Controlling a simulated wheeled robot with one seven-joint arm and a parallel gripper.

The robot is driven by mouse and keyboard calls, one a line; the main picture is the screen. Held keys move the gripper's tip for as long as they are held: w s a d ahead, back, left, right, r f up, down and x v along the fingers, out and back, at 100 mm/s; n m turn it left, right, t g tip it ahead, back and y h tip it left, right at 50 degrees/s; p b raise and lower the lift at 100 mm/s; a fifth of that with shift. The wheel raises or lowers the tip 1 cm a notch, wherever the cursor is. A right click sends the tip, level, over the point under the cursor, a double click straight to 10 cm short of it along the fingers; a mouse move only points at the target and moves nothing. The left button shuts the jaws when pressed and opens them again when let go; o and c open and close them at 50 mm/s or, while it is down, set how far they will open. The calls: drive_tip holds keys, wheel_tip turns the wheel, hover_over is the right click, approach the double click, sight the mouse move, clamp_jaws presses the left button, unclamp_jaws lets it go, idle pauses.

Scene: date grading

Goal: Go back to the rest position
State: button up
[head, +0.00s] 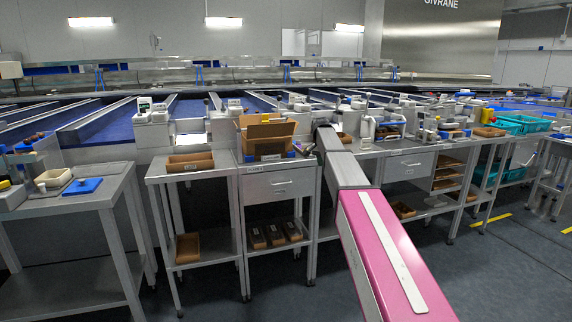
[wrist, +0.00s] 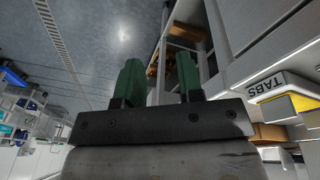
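My gripper (wrist: 160,75) shows in the wrist view with its two green fingers apart and nothing between them. Grey floor and part of a bench's underside lie beyond the fingertips. In the head view my pink and grey arm reaches from the lower right toward the benches, its far end near the drawer cabinet (head: 281,186).
A bench with a brown tray (head: 190,162) stands left of the arm, and a bench with a white drawer (head: 410,166) stands right. Teal crates (head: 522,124) are at the far right. Floor (head: 500,275) is clear at lower right.

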drive_tip(key=s+f+n, duration=0.2)
drive_tip(key=s+f, duration=0.8)
drive_tip(key=s, duration=0.3)
drive_tip(key=s+f+n+y, duration=0.1)
drive_tip(key=s+f+n, duration=0.2)
drive_tip(key=s+f, duration=0.7)
drive_tip(key=s+d+f+n+y, duration=0.1)
drive_tip(key=s+f+n, duration=0.2)
drive_tip(key=s+f, duration=0.7)
drive_tip(key=s, duration=0.7)
drive_tip(key=shift+s+g, duration=0.3)
drive_tip(key=shift+s, duration=0.1)
